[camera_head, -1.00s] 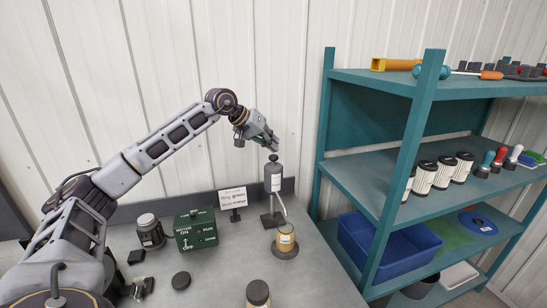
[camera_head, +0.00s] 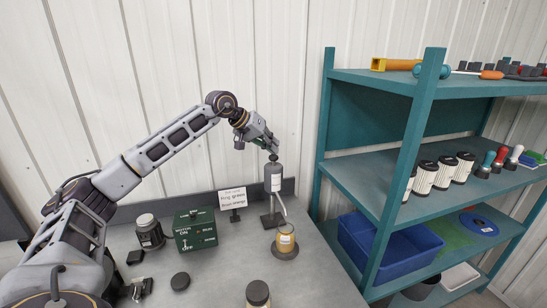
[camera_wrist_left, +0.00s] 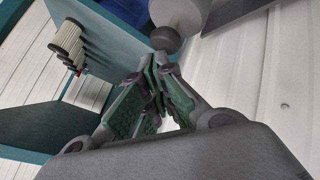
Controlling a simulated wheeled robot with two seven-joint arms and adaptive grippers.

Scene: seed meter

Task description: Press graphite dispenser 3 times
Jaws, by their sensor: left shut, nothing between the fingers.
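The graphite dispenser (camera_head: 273,178) is a grey cylinder with a pale label, a dark top knob and a spout, upright on a dark stand at the back of the bench. A jar with amber contents (camera_head: 285,241) stands below its spout on a round dark base. My left gripper (camera_head: 272,150) is shut and empty, fingertips pointing down at the dispenser's knob. In the left wrist view the fingertips (camera_wrist_left: 160,62) are together right at the round dark knob (camera_wrist_left: 166,40); they appear to touch it. My right gripper is not in view.
A green switch box (camera_head: 195,230), a small sign (camera_head: 232,198) and a dark jar with a pale lid (camera_head: 150,232) stand left of the dispenser. Another jar (camera_head: 258,294) is at the front. A teal shelf (camera_head: 400,160) with a blue bin (camera_head: 385,248) stands right.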

